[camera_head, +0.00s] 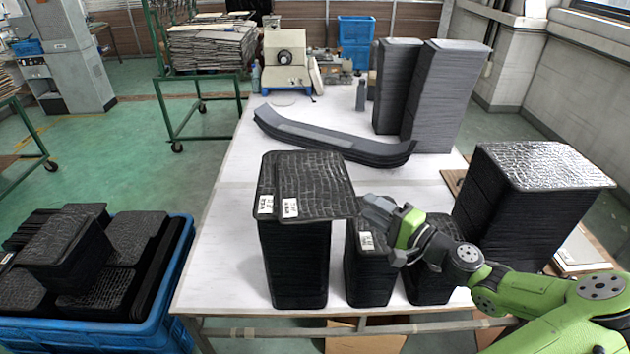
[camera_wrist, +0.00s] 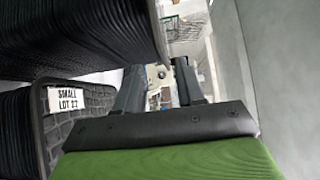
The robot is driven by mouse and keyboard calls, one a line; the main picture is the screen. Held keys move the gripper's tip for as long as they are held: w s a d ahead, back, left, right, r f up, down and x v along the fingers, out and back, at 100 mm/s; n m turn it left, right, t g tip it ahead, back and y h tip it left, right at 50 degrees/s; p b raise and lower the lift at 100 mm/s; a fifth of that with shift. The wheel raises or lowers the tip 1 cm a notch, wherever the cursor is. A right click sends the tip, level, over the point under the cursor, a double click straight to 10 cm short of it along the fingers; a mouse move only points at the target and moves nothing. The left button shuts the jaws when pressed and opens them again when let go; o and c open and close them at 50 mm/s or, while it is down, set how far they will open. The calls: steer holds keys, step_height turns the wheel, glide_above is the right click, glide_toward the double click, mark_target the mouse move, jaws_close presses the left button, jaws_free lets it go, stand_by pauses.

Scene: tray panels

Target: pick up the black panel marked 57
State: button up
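Black textured panels are stacked on the white table. A tall front stack (camera_head: 295,255) has two white labels (camera_head: 265,205) on its top, too small to read. A shorter stack (camera_head: 368,275) beside it has one white label (camera_head: 366,240). The wrist view shows a label (camera_wrist: 66,98) reading "SMALL LOT" and a number that looks like 27 or 22. I cannot make out a 57 anywhere. My gripper (camera_head: 376,207) is above the shorter stack, close to the tall stack's right edge. In the wrist view its fingers (camera_wrist: 157,75) are apart with nothing between them.
Another black stack (camera_head: 435,280) stands behind my wrist. A wide stack (camera_head: 530,205) is at the right. Long curved strips (camera_head: 335,140) and tall grey stacks (camera_head: 440,100) lie farther back. A blue crate (camera_head: 165,290) of black panels is at the left. The table's left-middle (camera_head: 230,220) is clear.

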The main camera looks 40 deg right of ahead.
mark_target(353, 195)
steer(key=w, duration=0.3)
steer(key=w+a+p, duration=0.1)
steer(key=w, duration=0.1)
steer(key=shift+w+r, duration=0.25)
steer(key=shift+r, duration=0.05)
steer(key=shift+w+f, duration=0.1)
steer(key=shift+w, duration=0.25)
steer(key=shift+s+a, duration=0.1)
steer(key=shift+c, duration=0.9)
jaws_close()
